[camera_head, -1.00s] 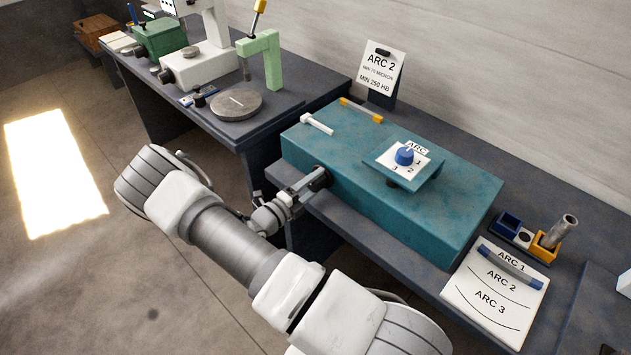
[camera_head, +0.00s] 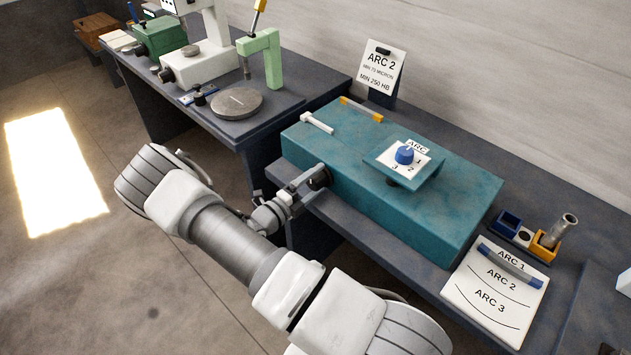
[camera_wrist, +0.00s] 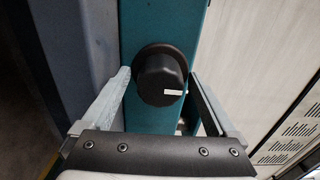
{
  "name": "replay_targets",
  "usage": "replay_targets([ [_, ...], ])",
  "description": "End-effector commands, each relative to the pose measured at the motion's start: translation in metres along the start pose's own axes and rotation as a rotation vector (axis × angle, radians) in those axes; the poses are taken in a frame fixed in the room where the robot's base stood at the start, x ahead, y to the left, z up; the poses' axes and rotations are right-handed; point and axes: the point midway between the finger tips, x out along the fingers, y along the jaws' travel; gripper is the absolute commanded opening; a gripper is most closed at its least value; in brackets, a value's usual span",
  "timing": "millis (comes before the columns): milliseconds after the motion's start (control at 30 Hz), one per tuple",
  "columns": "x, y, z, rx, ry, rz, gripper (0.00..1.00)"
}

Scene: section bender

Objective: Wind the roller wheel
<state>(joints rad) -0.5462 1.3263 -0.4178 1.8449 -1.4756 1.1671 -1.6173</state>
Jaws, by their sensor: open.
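The fingers are open, with a visible gap on both sides of the knob. In the head view my gripper (camera_head: 308,184) is at the bender's left end and hides most of the wheel. A blue selector knob (camera_head: 404,154) with numbers 1, 2 and 3 sits on the bender.
An ARC 2 sign (camera_head: 381,68) stands behind the bender. A card with arcs (camera_head: 492,293) and a blue-and-yellow holder (camera_head: 525,238) with a metal tube lie at the right. A second bench (camera_head: 225,125) with a green stand is at the upper left.

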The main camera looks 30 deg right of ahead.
Motion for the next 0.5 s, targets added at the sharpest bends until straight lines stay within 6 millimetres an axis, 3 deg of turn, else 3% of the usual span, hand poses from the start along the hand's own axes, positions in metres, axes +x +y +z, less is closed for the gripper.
replay_targets([
  [233,-0.024,0.001,0.001,0.002,-0.004,0.002,0.93],
  [500,-0.089,0.001,0.001,0.002,-0.004,0.002,0.93],
])
